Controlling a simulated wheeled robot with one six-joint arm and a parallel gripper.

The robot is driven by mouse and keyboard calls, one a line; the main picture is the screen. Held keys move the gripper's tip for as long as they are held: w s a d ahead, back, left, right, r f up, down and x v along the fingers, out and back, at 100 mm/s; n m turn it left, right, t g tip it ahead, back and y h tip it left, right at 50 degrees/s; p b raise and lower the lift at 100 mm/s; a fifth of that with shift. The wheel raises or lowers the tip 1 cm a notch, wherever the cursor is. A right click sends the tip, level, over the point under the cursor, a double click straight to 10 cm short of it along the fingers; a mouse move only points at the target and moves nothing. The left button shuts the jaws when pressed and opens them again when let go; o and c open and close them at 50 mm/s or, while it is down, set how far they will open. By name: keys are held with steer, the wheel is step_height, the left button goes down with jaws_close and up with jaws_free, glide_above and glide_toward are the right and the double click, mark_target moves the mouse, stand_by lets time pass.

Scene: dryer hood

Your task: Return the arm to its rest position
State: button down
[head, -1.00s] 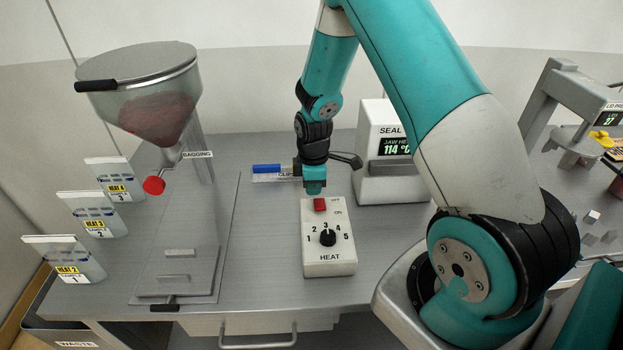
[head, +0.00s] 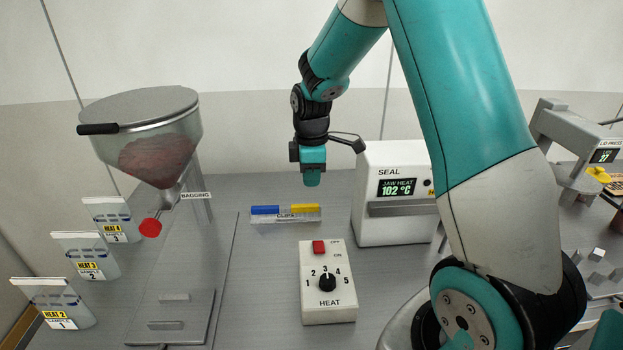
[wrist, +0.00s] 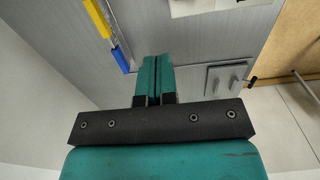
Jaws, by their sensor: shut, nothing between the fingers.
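My gripper (head: 313,181) is shut and empty. In the head view it hangs pointing down in the air above the bench, higher than the heat control box. In the wrist view its teal fingers (wrist: 154,78) are pressed together. The heat control box (head: 328,305) stands below it, with a red switch (head: 319,247) and a black dial (head: 327,282). My gripper touches nothing.
The seal machine (head: 396,215) reads 102 °C and stands to the right of the gripper. A clips holder (head: 285,219) with blue and yellow clips lies behind the box. The bagging hopper (head: 150,150) and several sample bags (head: 85,256) are at left. A lid press (head: 570,150) is at right.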

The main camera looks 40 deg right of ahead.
stand_by(0.4)
steer(key=s+a+r+m+y+b, duration=0.1)
steer(key=s+a+r+b, duration=0.15)
steer(key=s+a, duration=0.35)
steer(key=s+a+r+m+y+b, duration=0.1)
steer(key=s+a+r, duration=0.2)
steer(key=a, duration=0.6)
steer(key=s+a+r+m+y+b, duration=0.1)
steer(key=s+a, duration=0.3)
steer(key=s, duration=0.4)
steer(key=s+a+m+y+b, duration=0.1)
steer(key=s+a, duration=0.3)
steer(key=s, duration=0.4)
steer(key=shift+a+r+b, duration=0.15)
steer(key=shift+r+b, duration=0.15)
steer(key=shift+r, duration=0.05)
steer(key=c, duration=1.8)
jaws_free()
steer(key=shift+w, duration=0.1)
steer(key=shift+c, duration=0.2)
